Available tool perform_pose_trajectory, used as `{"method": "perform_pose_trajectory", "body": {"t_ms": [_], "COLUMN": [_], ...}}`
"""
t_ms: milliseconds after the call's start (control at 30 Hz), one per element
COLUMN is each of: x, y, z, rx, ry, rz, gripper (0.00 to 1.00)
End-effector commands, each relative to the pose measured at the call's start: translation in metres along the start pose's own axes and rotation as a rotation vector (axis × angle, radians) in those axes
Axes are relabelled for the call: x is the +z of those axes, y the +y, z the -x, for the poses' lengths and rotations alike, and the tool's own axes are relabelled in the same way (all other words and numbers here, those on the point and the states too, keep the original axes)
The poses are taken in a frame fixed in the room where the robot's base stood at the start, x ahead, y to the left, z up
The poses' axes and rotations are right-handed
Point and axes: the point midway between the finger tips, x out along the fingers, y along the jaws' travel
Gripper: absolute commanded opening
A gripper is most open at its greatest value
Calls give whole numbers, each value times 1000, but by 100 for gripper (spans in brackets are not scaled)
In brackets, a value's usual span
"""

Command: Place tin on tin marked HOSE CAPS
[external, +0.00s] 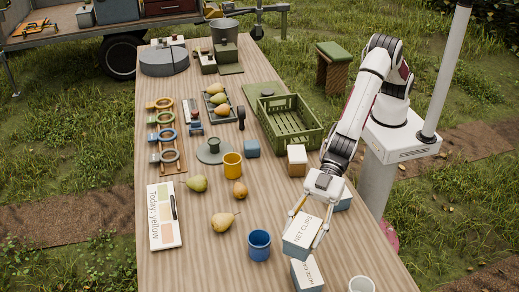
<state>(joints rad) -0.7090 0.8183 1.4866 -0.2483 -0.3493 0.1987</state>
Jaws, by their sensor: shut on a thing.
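My gripper (306,224) is shut on a tin with a white lid marked NET CLIPS (301,235), with a finger on either side of it. The held tin looks level. The tin marked HOSE CAPS (308,274) is just in front of it in the external view, near the right end of the table's front part. The held tin covers the far edge of the HOSE CAPS lid. I cannot tell how high the held tin is above the table, or whether the two tins touch.
A blue cup (259,245) stands left of the tins and a white cup (361,285) to the right. Another blue-grey tin (343,201) sits behind my gripper. A white-topped box (297,160) and a green crate (290,122) stand farther back. Pears (223,222) lie left.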

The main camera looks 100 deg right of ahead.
Motion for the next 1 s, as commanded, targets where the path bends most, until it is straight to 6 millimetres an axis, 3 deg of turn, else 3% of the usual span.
{"method": "perform_pose_trajectory", "body": {"t_ms": [333, 833, 1000], "x": [4, 6, 17], "y": [-25, -27, -27], "z": [0, -1, -5], "rx": [12, 14, 14], "ry": [2, 2, 1], "rz": [-6, -6, -6], "gripper": [18, 18, 18]}}
